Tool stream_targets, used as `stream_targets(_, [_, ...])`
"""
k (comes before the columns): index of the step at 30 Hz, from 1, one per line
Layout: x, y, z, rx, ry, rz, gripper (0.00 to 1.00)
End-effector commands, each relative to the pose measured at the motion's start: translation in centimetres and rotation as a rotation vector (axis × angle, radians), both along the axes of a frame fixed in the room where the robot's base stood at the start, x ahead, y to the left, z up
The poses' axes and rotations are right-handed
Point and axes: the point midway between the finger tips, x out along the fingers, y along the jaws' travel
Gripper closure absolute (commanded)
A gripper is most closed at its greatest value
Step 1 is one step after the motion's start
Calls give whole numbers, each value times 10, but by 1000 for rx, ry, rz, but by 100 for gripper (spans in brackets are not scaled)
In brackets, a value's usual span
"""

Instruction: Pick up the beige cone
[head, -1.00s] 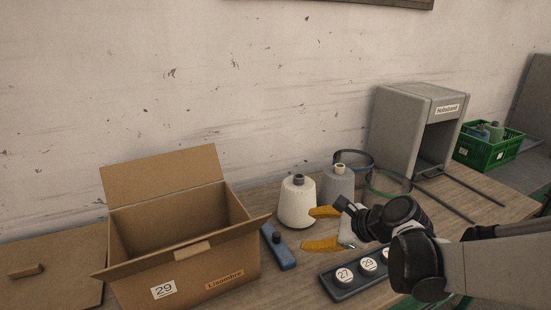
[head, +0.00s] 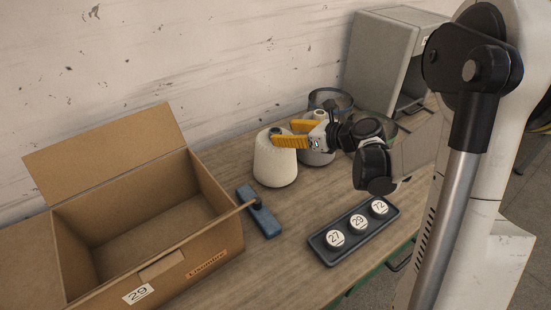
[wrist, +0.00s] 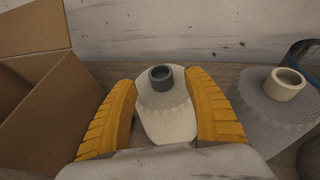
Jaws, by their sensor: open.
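The beige cone (head: 274,166) stands upright on the wooden table, with a dark tube end at its top. In the wrist view the beige cone (wrist: 166,112) sits between the two yellow fingers. My gripper (head: 283,133) is open at the cone's upper part, one finger to each side. In the wrist view my gripper (wrist: 161,82) shows gaps near the fingertips, and I cannot tell whether either finger touches lower down. The cone's lower part is hidden by the gripper body in the wrist view.
A grey cone (head: 317,158) stands close to the right, partly behind my gripper. An open cardboard box (head: 205,235) is at left, with a blue tool (head: 258,212) beside it. A dark tray (head: 325,256) holds numbered round pieces in front. A grey housing (head: 372,65) stands behind right.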

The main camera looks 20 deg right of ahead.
Motion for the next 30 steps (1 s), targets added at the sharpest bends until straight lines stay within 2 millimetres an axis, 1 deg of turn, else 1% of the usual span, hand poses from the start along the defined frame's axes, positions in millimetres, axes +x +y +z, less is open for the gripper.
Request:
stream_targets(3, [13, 11, -10, -1, 0, 4, 40])
stream_targets(7, [29, 22, -17, -1, 0, 4, 40])
stream_targets(10, [33, 24, -18, -1, -1, 0, 40])
stream_targets(14, [33, 24, -17, -1, -1, 0, 40])
stream_targets(15, [33, 24, -17, -1, -1, 0, 41])
stream_targets(17, [33, 24, -17, -1, -1, 0, 60])
stream_targets(18, [33, 24, -17, -1, -1, 0, 72])
stream_targets(21, [33, 24, -17, -1, 0, 0, 100])
stream_targets(30, [33, 24, -17, 0, 0, 0, 100])
